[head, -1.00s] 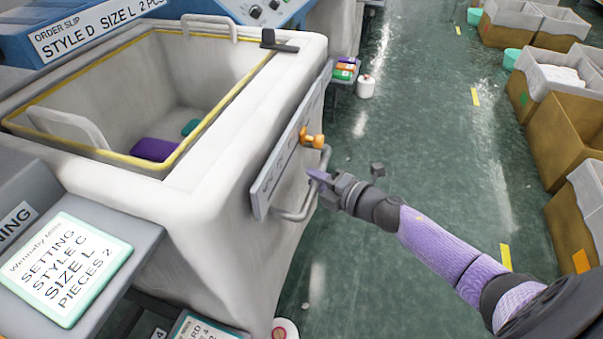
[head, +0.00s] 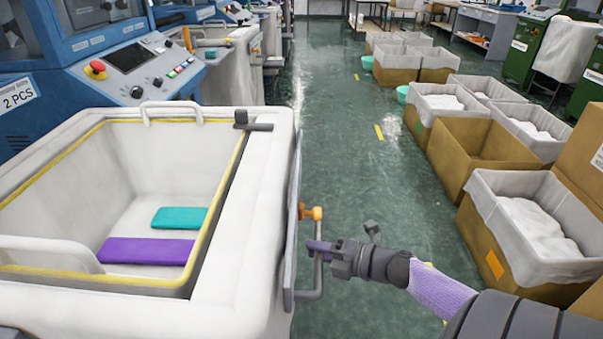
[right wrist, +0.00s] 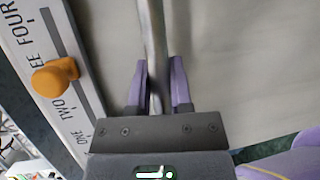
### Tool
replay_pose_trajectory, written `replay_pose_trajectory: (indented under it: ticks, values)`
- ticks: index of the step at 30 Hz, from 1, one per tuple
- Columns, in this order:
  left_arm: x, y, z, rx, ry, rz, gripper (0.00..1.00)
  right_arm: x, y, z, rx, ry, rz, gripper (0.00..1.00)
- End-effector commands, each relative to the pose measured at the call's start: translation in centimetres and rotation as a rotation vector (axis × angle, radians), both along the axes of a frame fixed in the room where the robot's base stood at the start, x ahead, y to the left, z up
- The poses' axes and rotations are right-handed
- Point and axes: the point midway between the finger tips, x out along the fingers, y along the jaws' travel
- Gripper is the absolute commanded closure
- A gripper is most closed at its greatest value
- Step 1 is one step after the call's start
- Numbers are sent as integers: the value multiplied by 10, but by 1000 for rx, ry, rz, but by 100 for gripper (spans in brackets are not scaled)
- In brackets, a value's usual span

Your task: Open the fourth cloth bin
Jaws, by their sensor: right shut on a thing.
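A large white cloth bin (head: 268,190) with a yellow-edged opening fills the left of the head view. A purple piece (head: 148,251) and a teal piece (head: 180,218) lie inside. A grey bar handle (head: 317,292) sticks out from its aisle-side face. My right gripper (head: 319,247) is shut on this handle. In the right wrist view, the purple fingers of the right gripper (right wrist: 159,68) flank the metal handle (right wrist: 152,25). Beside it is a label strip (right wrist: 80,125) reading ONE to FOUR, with an orange knob (right wrist: 55,78) partly covering the THREE. My left gripper is not in view.
A blue machine panel (head: 140,65) with a red button stands behind the bin. Brown cartons (head: 475,150) with white liners line the right side. The green aisle floor (head: 345,130) between is clear. More white bins (head: 232,75) stand farther along the left.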

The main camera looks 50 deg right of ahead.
Motion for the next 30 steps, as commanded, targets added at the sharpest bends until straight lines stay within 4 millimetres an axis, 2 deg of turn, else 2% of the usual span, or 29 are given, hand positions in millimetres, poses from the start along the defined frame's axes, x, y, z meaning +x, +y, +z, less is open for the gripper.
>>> replay_pose_trajectory:
  ticks: [6,18,19,24,30]
  values:
    - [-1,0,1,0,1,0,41,-9,-7,-1,-1,3,0,100]
    - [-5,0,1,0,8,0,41,-10,-8,-1,-1,3,1,100]
    - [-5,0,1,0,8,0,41,-10,-8,-1,-1,3,1,72]
    - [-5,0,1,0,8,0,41,-10,-8,-1,-1,2,0,39]
    - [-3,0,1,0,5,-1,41,-10,-8,0,0,1,0,39]
